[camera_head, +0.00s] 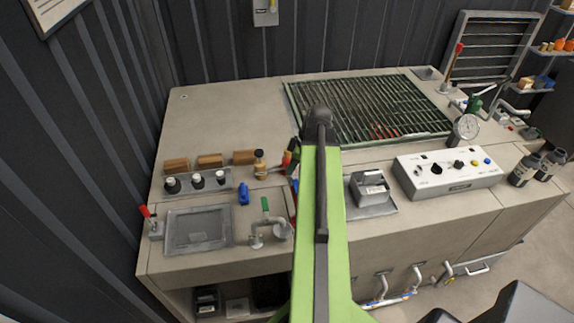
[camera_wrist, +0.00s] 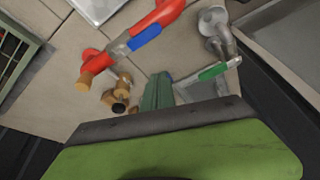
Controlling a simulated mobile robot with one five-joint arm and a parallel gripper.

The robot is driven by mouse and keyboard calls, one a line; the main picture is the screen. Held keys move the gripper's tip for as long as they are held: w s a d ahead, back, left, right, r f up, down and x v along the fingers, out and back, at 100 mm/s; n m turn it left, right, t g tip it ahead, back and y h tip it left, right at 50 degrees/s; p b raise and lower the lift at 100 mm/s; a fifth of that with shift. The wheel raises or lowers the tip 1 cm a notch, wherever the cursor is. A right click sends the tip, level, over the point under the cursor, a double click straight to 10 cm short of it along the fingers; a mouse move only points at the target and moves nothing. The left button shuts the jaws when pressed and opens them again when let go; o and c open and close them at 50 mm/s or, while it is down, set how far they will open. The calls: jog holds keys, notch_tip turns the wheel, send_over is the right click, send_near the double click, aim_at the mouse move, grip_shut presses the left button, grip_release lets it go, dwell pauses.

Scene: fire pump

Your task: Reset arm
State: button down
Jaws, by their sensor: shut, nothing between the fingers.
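My arm (camera_head: 322,220) is raised over the middle of the workbench (camera_head: 225,110), its green link and dark upper joint showing in the head view. The arm hides most of my gripper there. In the wrist view my gripper (camera_wrist: 157,92) shows as narrow dark green fingers beyond the dark edge of the wrist. It is shut and empty. A red fitting with a blue band (camera_wrist: 130,42) lies beyond the fingertips, and brass-coloured parts (camera_wrist: 118,95) are just left of them. I cannot tell the height of the fingers above the bench.
A metal tap with a green lever (camera_head: 268,228) and a sink tray (camera_head: 198,230) are left of the arm. A grey box (camera_head: 370,187) and a white control panel (camera_head: 448,173) are to the right. A slatted grate (camera_head: 365,107) lies behind. The bench's back left is clear.

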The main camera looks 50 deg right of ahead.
jog(key=w+a+f+n+b, duration=0.1)
jog(key=w+a+n, duration=0.1)
jog(key=w+a, duration=0.35)
jog(key=w+a+f+n+g+b, duration=0.1)
jog(key=w+a, duration=0.1)
jog(key=a, duration=0.6)
jog(key=w+a+f+n+b, duration=0.1)
jog(key=w+a+n, duration=0.1)
jog(key=w+a, duration=0.35)
jog(key=s+a+f+m+g+h, duration=0.1)
jog(key=a+m, duration=0.5)
jog(key=a, duration=0.4)
jog(key=s+a+f+m+g+h+b, duration=0.1)
jog(key=a+m, duration=0.4)
jog(key=a, duration=0.5)
jog(key=shift+s+a+f+m+b, duration=0.3)
jog(key=shift+f+m, duration=0.1)
jog(key=shift+f, duration=0.05)
